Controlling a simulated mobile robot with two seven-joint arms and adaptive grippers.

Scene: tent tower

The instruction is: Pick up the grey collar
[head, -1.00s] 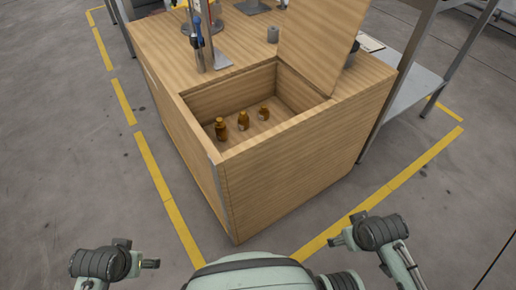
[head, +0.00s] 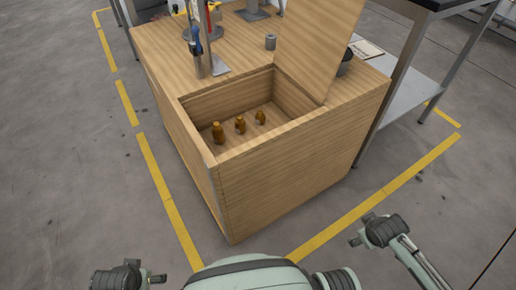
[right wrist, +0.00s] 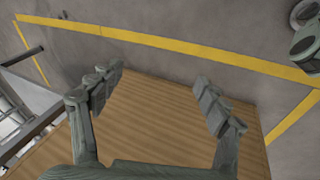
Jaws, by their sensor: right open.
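The grey collar (head: 270,41) looks like a small upright grey cylinder. It stands on the wooden bench top, behind the open compartment and left of the raised lid. My right gripper (head: 355,242) is low at the right front, well away from the collar. In the right wrist view the right gripper (right wrist: 160,80) is open and empty, with its fingers spread above a wooden surface. My left gripper (head: 158,279) is at the bottom left, far from the collar; its fingers are too small to read. The collar does not show in the right wrist view.
The wooden bench (head: 290,180) has an open compartment holding several amber bottles (head: 240,125). The raised lid (head: 318,45) stands right of the collar. Tools in a holder (head: 196,45) stand to the left. A metal shelf table (head: 405,90) is at the right. Floor in front is clear.

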